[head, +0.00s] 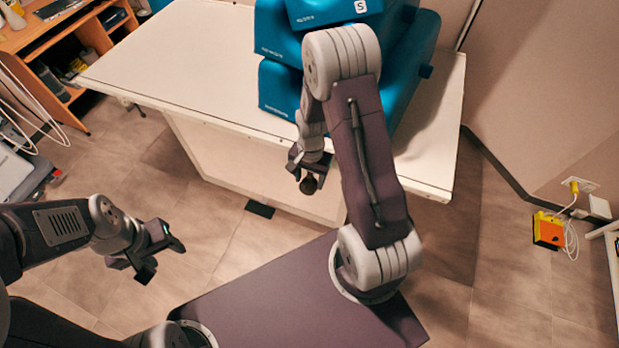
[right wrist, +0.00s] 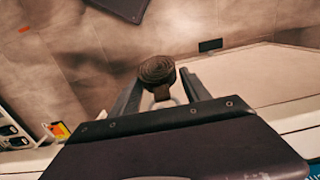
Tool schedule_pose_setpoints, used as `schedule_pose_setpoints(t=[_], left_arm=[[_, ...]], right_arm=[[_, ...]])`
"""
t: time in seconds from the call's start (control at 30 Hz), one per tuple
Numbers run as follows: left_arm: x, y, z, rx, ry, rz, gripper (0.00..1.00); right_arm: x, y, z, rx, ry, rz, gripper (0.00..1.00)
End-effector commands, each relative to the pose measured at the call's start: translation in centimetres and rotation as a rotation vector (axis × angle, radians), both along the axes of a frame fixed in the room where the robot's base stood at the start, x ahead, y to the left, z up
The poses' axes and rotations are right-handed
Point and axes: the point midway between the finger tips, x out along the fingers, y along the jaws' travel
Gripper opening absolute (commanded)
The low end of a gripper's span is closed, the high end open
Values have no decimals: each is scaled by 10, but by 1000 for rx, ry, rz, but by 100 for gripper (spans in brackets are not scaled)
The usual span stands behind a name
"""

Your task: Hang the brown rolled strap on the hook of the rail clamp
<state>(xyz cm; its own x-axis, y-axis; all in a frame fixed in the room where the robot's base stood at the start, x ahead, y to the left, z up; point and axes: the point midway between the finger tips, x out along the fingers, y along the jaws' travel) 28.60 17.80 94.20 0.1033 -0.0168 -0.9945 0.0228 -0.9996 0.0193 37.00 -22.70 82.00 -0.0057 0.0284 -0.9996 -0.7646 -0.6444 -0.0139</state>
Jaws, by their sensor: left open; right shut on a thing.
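The brown rolled strap (right wrist: 157,70) is a dark coil between the fingers of my right gripper (right wrist: 158,88) in the right wrist view. In the head view the strap (head: 309,185) shows as a small dark round thing below my right gripper (head: 309,168), which is shut on it near the front edge of the white table. My left gripper (head: 163,259) is open and empty over the floor at the lower left. I cannot make out the rail clamp or its hook in either view.
The white table (head: 190,60) carries large blue cases (head: 276,85) at the back, behind my right arm. A wooden desk (head: 85,30) stands at the upper left. An orange-yellow box (head: 548,230) with a cable is by the right wall. The floor in front of the table is mostly clear.

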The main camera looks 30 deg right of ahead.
Motion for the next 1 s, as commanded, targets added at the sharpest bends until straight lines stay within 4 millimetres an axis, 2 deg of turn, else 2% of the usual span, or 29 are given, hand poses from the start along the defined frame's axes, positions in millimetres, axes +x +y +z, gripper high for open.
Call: schedule_pose_setpoints(t=[0.03,0.07,0.1,0.13,0.47,0.57,0.8,1.0], left_arm=[[0,0,0,0,0,0,51],[0,0,0,0,0,0,51],[0,0,0,0,0,0,51],[0,0,0,0,0,0,51],[0,0,1,0,0,0,51],[0,0,3,0,0,0,51],[0,0,9,0,0,0,51],[0,0,11,0,0,0,51]], right_arm=[[0,0,0,0,0,0,14],[0,0,0,0,0,0,63],[0,0,0,0,0,0,74],[0,0,0,0,0,0,80],[0,0,3,0,-1,0,80],[1,-1,18,0,-4,0,80],[2,-2,71,0,-6,-1,80],[1,-3,90,1,-1,-1,80]])
